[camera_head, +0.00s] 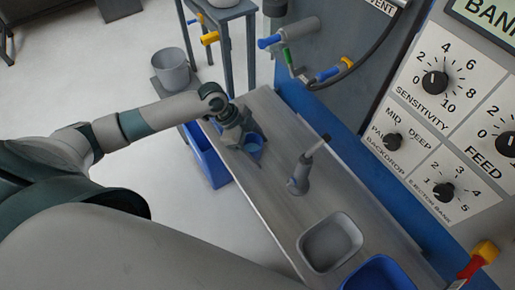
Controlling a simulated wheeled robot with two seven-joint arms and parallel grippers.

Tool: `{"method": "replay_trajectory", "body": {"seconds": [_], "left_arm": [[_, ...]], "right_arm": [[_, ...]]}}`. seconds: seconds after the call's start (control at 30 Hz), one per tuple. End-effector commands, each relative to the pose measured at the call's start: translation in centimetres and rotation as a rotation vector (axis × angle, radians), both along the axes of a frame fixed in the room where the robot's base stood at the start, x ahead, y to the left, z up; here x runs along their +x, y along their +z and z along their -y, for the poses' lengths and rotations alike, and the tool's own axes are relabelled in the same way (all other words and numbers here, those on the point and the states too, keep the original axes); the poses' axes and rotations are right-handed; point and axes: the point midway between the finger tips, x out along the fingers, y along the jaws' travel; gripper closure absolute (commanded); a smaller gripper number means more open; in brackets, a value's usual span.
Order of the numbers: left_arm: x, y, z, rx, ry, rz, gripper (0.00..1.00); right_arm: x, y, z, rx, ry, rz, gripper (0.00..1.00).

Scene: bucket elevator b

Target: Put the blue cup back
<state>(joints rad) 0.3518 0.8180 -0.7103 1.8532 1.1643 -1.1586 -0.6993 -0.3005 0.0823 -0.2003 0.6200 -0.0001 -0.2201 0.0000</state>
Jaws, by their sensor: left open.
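The small blue cup (253,144) stands upright near the far left end of the grey bench. My left gripper (243,146) is right at the cup, with its fingers open around or beside it; the view is too small to tell whether they touch it. My left arm comes in from the left and reaches down over the bench. My right gripper is not seen.
The long bench (292,153) also carries a grey upright fixture (301,174), a grey tray (330,243) and a blue tray (379,275). A blue bin (212,167) sits below its left edge. A grey bucket (171,69) stands behind. A control panel (440,105) rises at right.

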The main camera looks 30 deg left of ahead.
Motion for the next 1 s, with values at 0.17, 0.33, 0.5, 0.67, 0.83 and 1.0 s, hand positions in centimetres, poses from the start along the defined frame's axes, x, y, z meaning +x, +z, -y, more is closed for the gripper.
{"method": "replay_trajectory", "body": {"seconds": [0.17, 0.33, 0.5, 0.67, 0.83, 1.0], "left_arm": [[-0.1, 1.4, -1.0, 0.001, 0.002, 0.003, 0.26], [-0.5, 3.6, -2.3, 0.003, 0.0, 0.004, 0.26], [-0.8, 6.3, -3.8, 0.003, 0.0, 0.004, 0.26], [-1.1, 8.6, -4.9, 0.002, 0.001, 0.004, 0.26], [-1.4, 9.9, -5.6, 0.001, 0.002, 0.001, 0.26], [-1.5, 10.3, -5.7, -0.001, 0.001, 0.0, 0.26]], "right_arm": [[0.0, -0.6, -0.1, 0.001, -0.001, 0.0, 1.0], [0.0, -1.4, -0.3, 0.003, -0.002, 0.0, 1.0], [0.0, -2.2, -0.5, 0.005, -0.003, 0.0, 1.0], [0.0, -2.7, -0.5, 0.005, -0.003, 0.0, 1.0], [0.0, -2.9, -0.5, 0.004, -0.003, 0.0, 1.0], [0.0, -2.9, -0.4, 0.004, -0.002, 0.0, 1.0]]}}
